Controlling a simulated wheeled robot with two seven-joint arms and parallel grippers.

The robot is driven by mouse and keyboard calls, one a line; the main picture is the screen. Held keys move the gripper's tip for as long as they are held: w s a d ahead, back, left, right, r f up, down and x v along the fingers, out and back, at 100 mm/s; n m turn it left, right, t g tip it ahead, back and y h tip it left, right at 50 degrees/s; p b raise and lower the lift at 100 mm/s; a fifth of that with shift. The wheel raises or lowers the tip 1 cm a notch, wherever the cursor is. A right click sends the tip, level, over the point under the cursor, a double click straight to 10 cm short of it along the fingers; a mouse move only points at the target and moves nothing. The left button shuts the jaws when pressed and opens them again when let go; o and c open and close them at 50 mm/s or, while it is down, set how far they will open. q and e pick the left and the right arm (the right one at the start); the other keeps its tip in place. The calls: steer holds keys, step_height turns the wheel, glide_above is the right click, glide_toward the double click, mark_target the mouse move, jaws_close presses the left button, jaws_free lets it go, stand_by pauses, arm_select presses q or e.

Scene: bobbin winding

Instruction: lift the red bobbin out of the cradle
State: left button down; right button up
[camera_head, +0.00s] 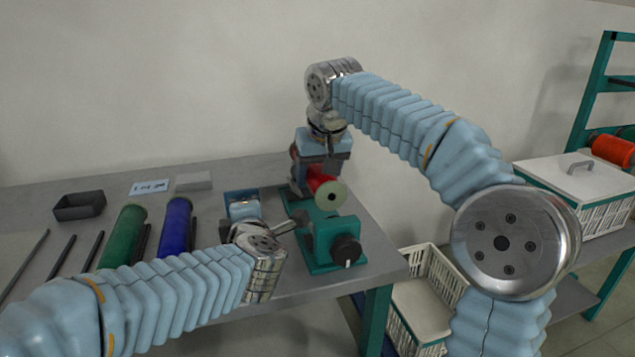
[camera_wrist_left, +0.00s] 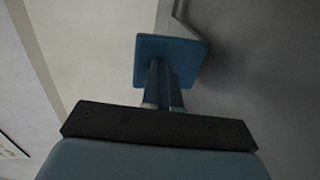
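The red bobbin (camera_head: 318,180), with a pale green end flange, shows in the head view at the teal winding machine (camera_head: 325,236), higher than the machine's black knob. My right gripper (camera_head: 322,168) points down at it from above. Its fingers are on both sides of the red body and look closed on it. The cradle is largely hidden by the bobbin and machine, so I cannot tell whether they touch. My left gripper (camera_wrist_left: 161,82) has its fingers close together, with no object visible between them. It is over a blue square piece (camera_wrist_left: 185,55) on the table, left of the machine.
A green bobbin (camera_head: 123,238) and a blue bobbin (camera_head: 175,226) lie left on the grey table. Dark rods, a small black tray (camera_head: 79,206) and a grey block (camera_head: 194,181) are near them. White crates (camera_head: 580,180) stand right, beyond the table's edge.

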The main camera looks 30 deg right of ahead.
arm_select(q)
steer(key=shift+w, duration=0.1)
arm_select(e)
steer(key=shift+r, duration=2)
arm_select(q)
steer(key=shift+a, duration=0.1)
steer(key=shift+f+v, duration=0.2)
steer(key=shift+v, duration=0.95)
steer(key=shift+f+v, duration=0.25)
steer(key=shift+v, duration=0.9)
steer(key=shift+f+v, duration=0.2)
steer(key=shift+v, duration=0.95)
steer(key=shift+s, duration=0.25)
steer(key=v, duration=1.1)
steer(key=shift+s, duration=0.4)
steer(key=shift+r, duration=0.15)
